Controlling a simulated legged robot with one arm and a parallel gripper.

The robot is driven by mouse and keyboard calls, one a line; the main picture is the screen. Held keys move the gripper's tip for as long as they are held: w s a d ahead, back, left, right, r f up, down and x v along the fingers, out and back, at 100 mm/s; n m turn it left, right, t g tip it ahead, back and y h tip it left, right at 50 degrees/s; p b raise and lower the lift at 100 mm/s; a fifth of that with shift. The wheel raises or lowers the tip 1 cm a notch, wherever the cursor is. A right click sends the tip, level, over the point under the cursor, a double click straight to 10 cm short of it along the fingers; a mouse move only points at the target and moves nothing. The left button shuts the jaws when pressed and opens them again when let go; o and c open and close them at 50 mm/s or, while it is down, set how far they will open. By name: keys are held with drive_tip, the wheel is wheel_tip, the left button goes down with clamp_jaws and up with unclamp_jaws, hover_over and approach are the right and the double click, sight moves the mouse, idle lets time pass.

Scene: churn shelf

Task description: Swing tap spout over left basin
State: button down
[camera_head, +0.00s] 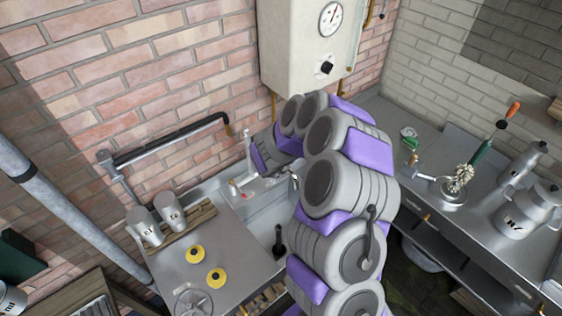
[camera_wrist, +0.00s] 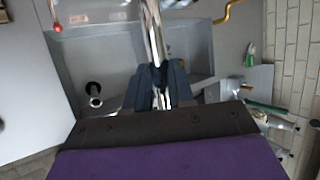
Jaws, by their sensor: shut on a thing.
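The chrome tap spout (camera_wrist: 153,35) runs down the middle of the wrist view, between the jaws of my gripper (camera_wrist: 160,98). The jaws are shut on the spout. The spout lies roughly over the divide between the left basin (camera_wrist: 112,65) and the right basin (camera_wrist: 192,62). A dark upright piece with a round top (camera_wrist: 95,92) stands in the left basin. In the head view, the left basin (camera_head: 262,222) shows beside my arm. My arm hides the right basin and my jaws there.
A drainboard with a wooden rack holds two metal cups (camera_head: 158,222) and two yellow discs (camera_head: 206,264), left of the sink. A boiler (camera_head: 310,45) hangs on the brick wall above. A steel counter (camera_head: 470,210) with jugs stands on the right.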

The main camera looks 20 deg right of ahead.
drive_tip(key=shift+w+r, duration=0.1)
drive_tip(key=c, duration=1.1)
unclamp_jaws()
drive_tip(key=shift+w, duration=0.1)
drive_tip(key=shift+c, duration=0.2)
drive_tip(key=shift+o, duration=0.9)
drive_tip(key=shift+a, duration=0.15)
drive_tip(key=v, duration=1.7)
drive_tip(key=shift+b, duration=0.4)
drive_tip(key=shift+a, duration=0.15)
